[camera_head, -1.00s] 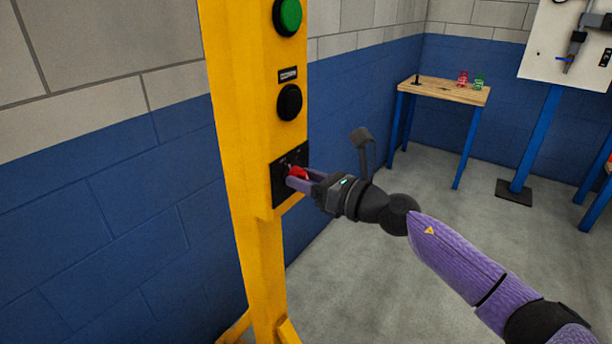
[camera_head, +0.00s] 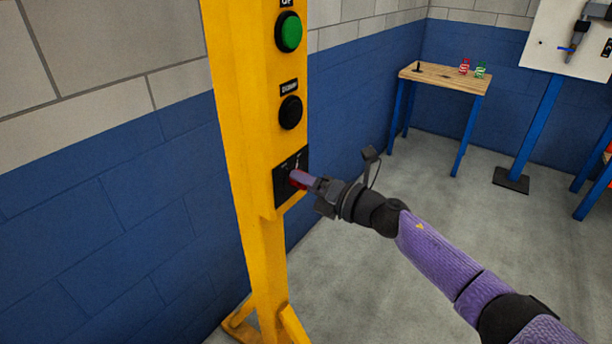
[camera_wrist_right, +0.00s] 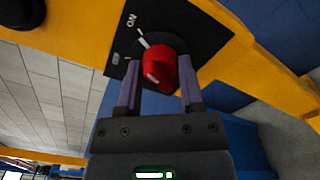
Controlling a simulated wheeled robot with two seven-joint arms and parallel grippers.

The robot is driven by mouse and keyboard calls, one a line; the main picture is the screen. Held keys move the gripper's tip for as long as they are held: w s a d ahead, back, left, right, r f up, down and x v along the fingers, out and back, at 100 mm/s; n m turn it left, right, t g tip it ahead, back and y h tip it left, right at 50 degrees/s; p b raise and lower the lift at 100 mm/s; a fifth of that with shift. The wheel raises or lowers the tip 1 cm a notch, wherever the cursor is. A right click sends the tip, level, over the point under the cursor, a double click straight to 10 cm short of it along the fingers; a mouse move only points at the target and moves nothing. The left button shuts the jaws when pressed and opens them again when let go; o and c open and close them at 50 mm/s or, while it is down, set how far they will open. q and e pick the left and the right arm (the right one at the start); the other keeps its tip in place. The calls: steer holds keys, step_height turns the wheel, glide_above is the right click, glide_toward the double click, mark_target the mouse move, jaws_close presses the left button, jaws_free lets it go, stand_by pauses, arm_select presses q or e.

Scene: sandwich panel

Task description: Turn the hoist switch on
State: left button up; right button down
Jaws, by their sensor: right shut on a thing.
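The hoist switch is a red rotary knob on a black plate (camera_head: 283,186), low on the yellow post. In the right wrist view the red knob (camera_wrist_right: 158,68) sits between the two fingers of my right gripper (camera_wrist_right: 160,85). A white pointer line on the dial shows above the knob, near the printed "ON" mark. In the head view my right gripper (camera_head: 299,179) is shut on the knob and hides most of it. My left gripper is not in view.
A green button (camera_head: 289,32) and a black button (camera_head: 290,112) are above the switch on the yellow post (camera_head: 240,130). A wooden table (camera_head: 445,78) stands at the back.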

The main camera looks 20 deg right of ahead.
steer(key=shift+m, duration=0.5)
steer(key=shift+p, duration=0.3)
steer(key=shift+c, duration=1.2)
jaws_free()
steer(key=v, duration=1)
